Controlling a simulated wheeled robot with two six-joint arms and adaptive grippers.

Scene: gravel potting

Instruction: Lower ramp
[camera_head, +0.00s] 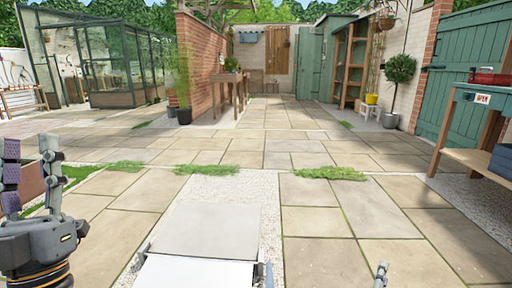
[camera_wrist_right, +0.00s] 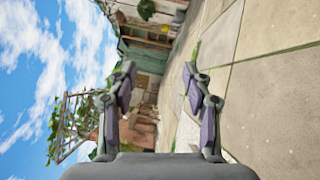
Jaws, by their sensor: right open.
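A flat, plain grey panel (camera_head: 207,230) lies low at the bottom middle of the head view, over a gravel strip. A white panel (camera_head: 195,272) with small metal fittings at its sides adjoins its near edge; I cannot tell for sure which of these is the ramp. My left gripper (camera_head: 30,162) is open and empty, pointing up at the left, well apart from the panels. My right gripper (camera_wrist_right: 159,78) is open and empty in the right wrist view, its two fingers apart. Only a fingertip of it shows at the bottom of the head view.
A paved path runs clear ahead, with grass tufts (camera_head: 330,173) in its joints. A workbench (camera_head: 480,160) with a red item stands at the right. A wooden table (camera_head: 229,92) and brick wall (camera_head: 205,62) are further back; a greenhouse (camera_head: 120,65) stands at the back left.

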